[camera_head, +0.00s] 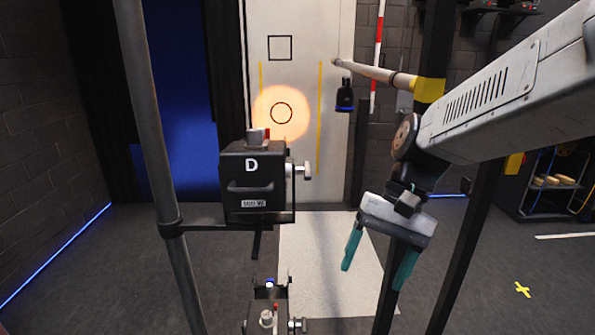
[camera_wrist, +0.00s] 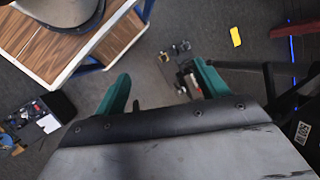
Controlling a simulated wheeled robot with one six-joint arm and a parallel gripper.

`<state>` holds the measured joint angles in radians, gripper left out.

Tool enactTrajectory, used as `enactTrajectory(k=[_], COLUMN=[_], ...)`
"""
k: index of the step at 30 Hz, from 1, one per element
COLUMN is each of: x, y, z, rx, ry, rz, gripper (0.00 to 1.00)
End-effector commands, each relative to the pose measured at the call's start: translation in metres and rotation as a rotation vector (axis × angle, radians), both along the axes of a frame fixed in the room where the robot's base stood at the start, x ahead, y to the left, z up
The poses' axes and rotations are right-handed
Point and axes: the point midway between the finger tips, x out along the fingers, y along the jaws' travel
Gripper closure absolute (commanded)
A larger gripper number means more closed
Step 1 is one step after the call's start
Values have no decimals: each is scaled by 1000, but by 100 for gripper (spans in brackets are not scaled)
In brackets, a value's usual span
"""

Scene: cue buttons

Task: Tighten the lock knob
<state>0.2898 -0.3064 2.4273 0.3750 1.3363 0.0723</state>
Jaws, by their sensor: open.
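A black box marked D (camera_head: 252,190) hangs on an upright pole, with a silver knob (camera_head: 303,170) sticking out of its right side. I cannot tell by label which one is the lock knob. My gripper (camera_head: 376,268) is open and empty, pointing down, to the right of and lower than the D box knob, apart from it. Its teal fingers also show in the wrist view (camera_wrist: 163,80).
The grey pole (camera_head: 150,120) stands left of the box. A dark post and a pale horizontal bar (camera_head: 375,74) are near my arm. A pale floor mat (camera_head: 330,250) lies below. In the wrist view, a wood-topped table (camera_wrist: 80,50) is at upper left.

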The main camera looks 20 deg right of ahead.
Motion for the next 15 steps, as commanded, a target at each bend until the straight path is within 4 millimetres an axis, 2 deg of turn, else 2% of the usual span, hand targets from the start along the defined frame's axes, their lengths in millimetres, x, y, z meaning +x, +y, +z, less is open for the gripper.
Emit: enactTrajectory(k=[4, 8, 12, 15], x=[53, 111, 169, 194], y=[1, -6, -26, -38], z=[-1, 10, 33, 51], rx=[274, 554, 849, 996], ry=[149, 259, 343, 377], rz=[-277, -521, -724, -795], gripper=[27, 27, 27, 27])
